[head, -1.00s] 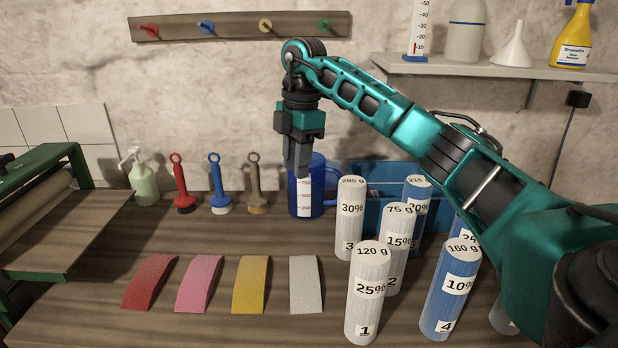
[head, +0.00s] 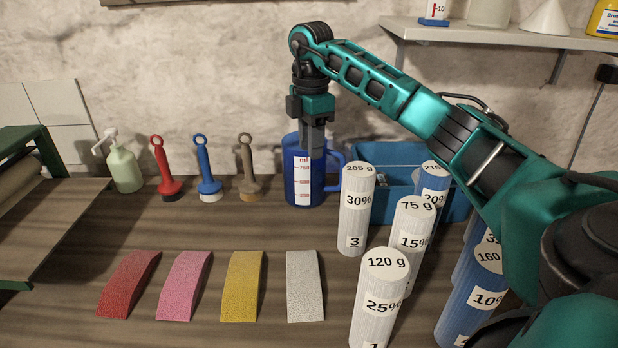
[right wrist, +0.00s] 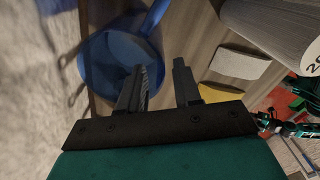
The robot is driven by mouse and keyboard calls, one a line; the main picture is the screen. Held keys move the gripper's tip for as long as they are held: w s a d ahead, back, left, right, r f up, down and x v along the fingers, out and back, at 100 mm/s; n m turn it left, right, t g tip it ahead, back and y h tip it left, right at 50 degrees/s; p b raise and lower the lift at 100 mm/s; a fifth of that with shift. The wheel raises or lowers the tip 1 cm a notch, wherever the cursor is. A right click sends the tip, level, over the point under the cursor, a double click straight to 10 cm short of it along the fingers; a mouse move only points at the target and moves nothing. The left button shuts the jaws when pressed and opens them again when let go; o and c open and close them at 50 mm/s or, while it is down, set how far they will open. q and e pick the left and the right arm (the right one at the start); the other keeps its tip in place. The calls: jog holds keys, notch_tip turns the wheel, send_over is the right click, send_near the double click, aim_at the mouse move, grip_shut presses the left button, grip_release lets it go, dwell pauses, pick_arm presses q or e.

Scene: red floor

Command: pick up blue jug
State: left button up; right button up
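The blue jug (head: 319,190) stands upright on the worktop. It has a white measuring scale on its front and a handle on its right side. My right gripper (head: 313,150) points down at the jug's top, its fingers overlapping the rim in the head view. In the right wrist view the gripper (right wrist: 160,82) is open, with a gap between its fingers. There one finger overlaps the open jug (right wrist: 95,65) and the other shows outside it, over the worktop. Whether either finger touches the jug wall I cannot tell. My left gripper is not in view.
Several numbered cylinders, such as the white one marked 30% (head: 356,215), stand to the right and in front. Coloured curved pads (head: 243,285) lie in front.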

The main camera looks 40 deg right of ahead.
aim_at(314, 172)
jog(key=f, duration=0.5)
jog(key=shift+s+d+f, duration=0.25)
jog(key=shift+d+f, duration=0.05)
jog(key=shift+f, duration=0.1)
grip_shut()
jog(key=shift+r, duration=0.1)
dwell(1.0)
